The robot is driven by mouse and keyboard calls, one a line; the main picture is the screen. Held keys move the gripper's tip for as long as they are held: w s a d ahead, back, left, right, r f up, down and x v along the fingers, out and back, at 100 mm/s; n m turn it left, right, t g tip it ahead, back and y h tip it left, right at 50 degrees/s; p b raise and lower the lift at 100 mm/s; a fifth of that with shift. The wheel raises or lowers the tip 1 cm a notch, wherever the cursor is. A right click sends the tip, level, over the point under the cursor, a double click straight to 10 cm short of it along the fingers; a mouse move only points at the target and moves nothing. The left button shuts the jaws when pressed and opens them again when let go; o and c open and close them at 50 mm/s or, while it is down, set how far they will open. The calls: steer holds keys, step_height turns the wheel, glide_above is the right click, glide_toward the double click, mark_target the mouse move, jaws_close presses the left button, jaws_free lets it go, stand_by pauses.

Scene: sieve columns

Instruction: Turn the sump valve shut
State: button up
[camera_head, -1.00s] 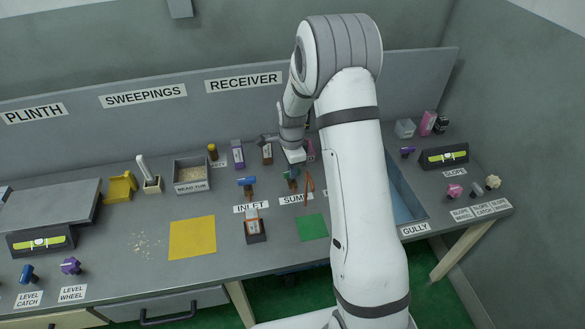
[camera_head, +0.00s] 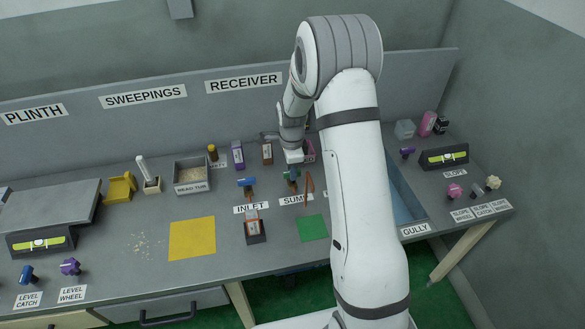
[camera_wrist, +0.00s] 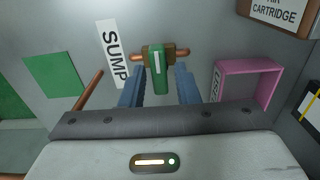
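The sump valve has a green lever (camera_wrist: 158,70) on a brown body with copper stubs on both sides, next to the SUMP label (camera_wrist: 112,52). In the wrist view the lever lies across the line of the stubs. My gripper (camera_wrist: 159,72) is open, with one blue finger on each side of the lever. Gaps show between the lever and both fingers; I cannot tell their height against it. In the head view the green lever (camera_head: 288,176) is small and partly hidden under my wrist.
A pink open box (camera_wrist: 247,82) stands right of the valve. A copper rod (camera_wrist: 86,90) rises on its left. A green mat (camera_head: 312,227) lies in front. The blue inlet valve (camera_head: 246,182) stands to the left in the head view, with a blue basin (camera_head: 400,195) to the right.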

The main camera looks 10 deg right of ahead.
steer(key=shift+o, duration=0.8)
steer(key=shift+r+p, duration=0.3)
steer(key=shift+r, duration=3.6)
steer(key=shift+s+r, duration=0.15)
steer(key=shift+r, duration=0.2)
steer(key=s+r+n+t+p, duration=0.1)
steer(key=s+r+n+p, duration=0.3)
steer(key=s+r+n, duration=0.5)
steer(key=s+r+n+t+p, duration=0.1)
steer(key=s+r+n+p, duration=0.3)
steer(key=s+r+n, duration=0.5)
steer(key=s+r, duration=0.4)
steer(key=s, duration=0.6)
steer(key=shift+d+r+t, duration=0.15)
steer(key=shift+r+t, duration=0.1)
steer(key=shift+t, duration=0.05)
